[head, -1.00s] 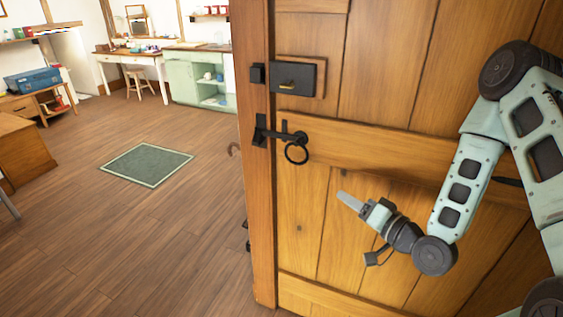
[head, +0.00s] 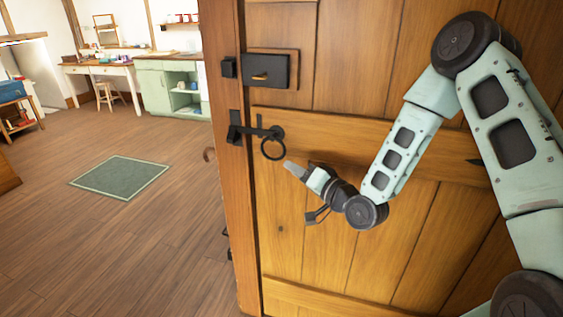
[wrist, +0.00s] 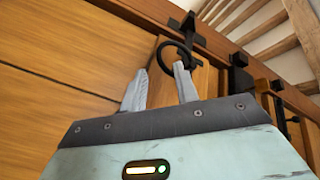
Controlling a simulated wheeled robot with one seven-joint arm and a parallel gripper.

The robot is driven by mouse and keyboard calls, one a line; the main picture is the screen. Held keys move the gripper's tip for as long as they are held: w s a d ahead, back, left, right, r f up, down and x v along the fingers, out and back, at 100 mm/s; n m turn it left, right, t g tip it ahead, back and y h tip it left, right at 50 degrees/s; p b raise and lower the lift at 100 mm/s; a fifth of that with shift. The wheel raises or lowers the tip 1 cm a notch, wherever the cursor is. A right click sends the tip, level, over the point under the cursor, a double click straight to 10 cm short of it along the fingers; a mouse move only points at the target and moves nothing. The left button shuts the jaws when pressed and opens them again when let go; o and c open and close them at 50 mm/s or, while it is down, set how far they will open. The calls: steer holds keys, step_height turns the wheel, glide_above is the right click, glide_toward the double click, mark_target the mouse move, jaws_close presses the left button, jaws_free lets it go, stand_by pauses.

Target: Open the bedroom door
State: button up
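The wooden plank door (head: 350,60) fills the right of the head view and sits against the timber post (head: 225,170). A black ring handle (head: 273,147) hangs from a black latch whose bar reaches a bracket on the post. A black lock box (head: 267,71) is above it. My gripper (head: 291,167) is just below and right of the ring, pointing up-left. In the wrist view, my gripper (wrist: 160,68) has its two fingers apart with nothing between them. The ring (wrist: 166,47) shows just beyond the tips, near the right finger; whether they touch I cannot tell.
Open wooden floor lies left of the post, with a green rug (head: 120,177) on it. A white desk (head: 95,69), a stool (head: 108,97) and a pale green cabinet (head: 165,85) stand at the back. Ceiling beams show in the wrist view.

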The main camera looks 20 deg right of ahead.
steer(key=x, duration=0.6)
steer(key=shift+p, duration=0.45)
steer(key=shift+c, duration=0.2)
jaws_close()
